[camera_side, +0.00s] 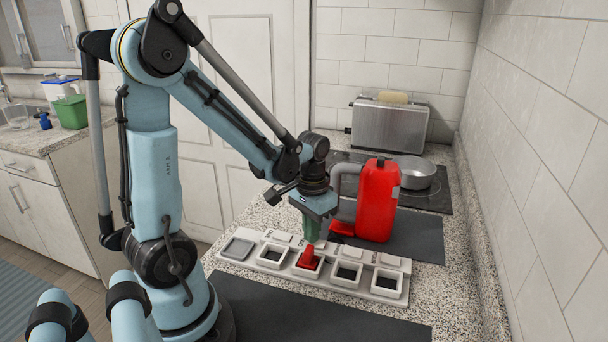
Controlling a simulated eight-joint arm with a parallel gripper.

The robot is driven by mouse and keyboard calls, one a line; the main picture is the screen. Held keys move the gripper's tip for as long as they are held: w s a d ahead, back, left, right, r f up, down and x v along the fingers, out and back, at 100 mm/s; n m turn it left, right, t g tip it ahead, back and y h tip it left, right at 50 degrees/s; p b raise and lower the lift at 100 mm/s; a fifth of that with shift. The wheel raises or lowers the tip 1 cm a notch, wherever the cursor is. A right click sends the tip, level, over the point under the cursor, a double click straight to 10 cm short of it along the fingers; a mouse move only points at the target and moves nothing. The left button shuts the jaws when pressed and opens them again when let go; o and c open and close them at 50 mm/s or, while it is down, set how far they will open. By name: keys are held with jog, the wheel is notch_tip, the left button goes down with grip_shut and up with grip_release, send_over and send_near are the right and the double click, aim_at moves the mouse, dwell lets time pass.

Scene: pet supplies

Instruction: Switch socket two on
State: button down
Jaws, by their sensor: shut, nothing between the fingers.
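A pale power strip (332,281) lies across the speckled counter, with a row of square sockets with dark recesses and a grey square panel (238,248) at its left end. Small pale switches, such as one at the right (395,261), sit behind the sockets. A red tapered piece (308,259) stands in the middle socket. My gripper (314,239) is shut and points down just behind the red piece, over the switch there. That switch is mostly hidden. I cannot tell whether the fingers touch it, its position, or read the strip's markings.
A red jug-like container (378,203) with a grey handle stands close to the right of my gripper, on a dark mat (425,238). A toaster (390,122) and a metal pan (413,172) are behind. A tiled wall bounds the right. A dark mat (300,318) lies in front.

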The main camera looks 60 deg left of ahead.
notch_tip(320, 180, up, 7)
dwell(0.8)
jog(key=shift+d+f, duration=0.1)
jog(key=d+r+m+t, duration=0.3)
jog(key=d+t, duration=0.4)
jog(key=d, duration=0.3)
jog(key=shift+w+d+r, duration=0.2)
